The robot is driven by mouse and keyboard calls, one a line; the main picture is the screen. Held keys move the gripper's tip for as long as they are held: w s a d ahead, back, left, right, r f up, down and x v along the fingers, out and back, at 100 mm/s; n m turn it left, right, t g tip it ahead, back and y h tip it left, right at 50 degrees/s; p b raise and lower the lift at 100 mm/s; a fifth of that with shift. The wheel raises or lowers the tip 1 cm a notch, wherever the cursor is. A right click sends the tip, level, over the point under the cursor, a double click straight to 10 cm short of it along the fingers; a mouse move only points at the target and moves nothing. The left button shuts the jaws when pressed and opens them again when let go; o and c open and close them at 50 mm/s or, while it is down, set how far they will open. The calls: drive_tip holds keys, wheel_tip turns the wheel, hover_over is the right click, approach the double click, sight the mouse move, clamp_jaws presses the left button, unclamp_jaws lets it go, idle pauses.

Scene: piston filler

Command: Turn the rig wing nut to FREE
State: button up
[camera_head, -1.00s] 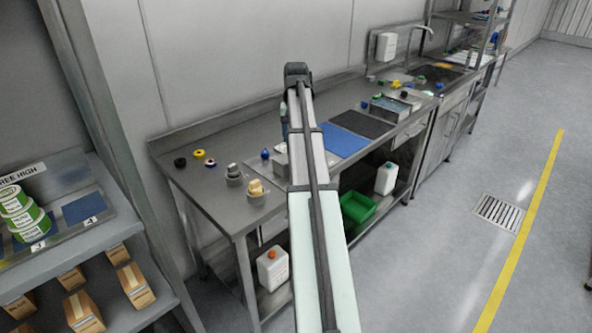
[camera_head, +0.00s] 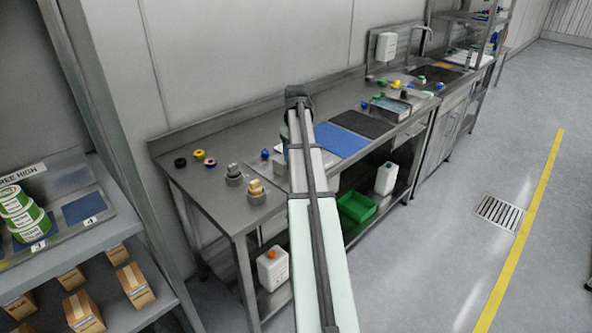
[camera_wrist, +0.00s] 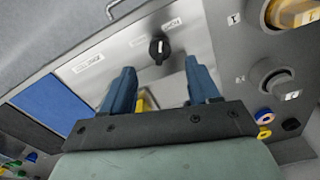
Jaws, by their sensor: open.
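A black knob-like wing nut (camera_wrist: 159,48) with a pale mark sits on a grey metal plate in the wrist view. Small white labels lie around it, but their lettering is too blurred to read. My gripper (camera_wrist: 160,67) has two blue fingers, spread apart and empty. The wing nut shows just beyond the fingertips, between their lines, and nothing shows them touching it. A yellow part (camera_wrist: 142,101) shows between the fingers, partly hidden by the gripper body. In the head view my arm covers the wing nut and most of the gripper.
A blue mat (camera_head: 340,140) and a dark mat (camera_head: 362,123) lie on the steel bench (camera_head: 215,187). Two grey fittings, one with a tan top (camera_head: 256,191), stand near the bench's left end, with small coloured rings behind. A metal handle (camera_wrist: 115,8) shows in the wrist view.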

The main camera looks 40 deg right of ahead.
drive_tip(key=shift+f, duration=3.45)
drive_tip(key=c, duration=1)
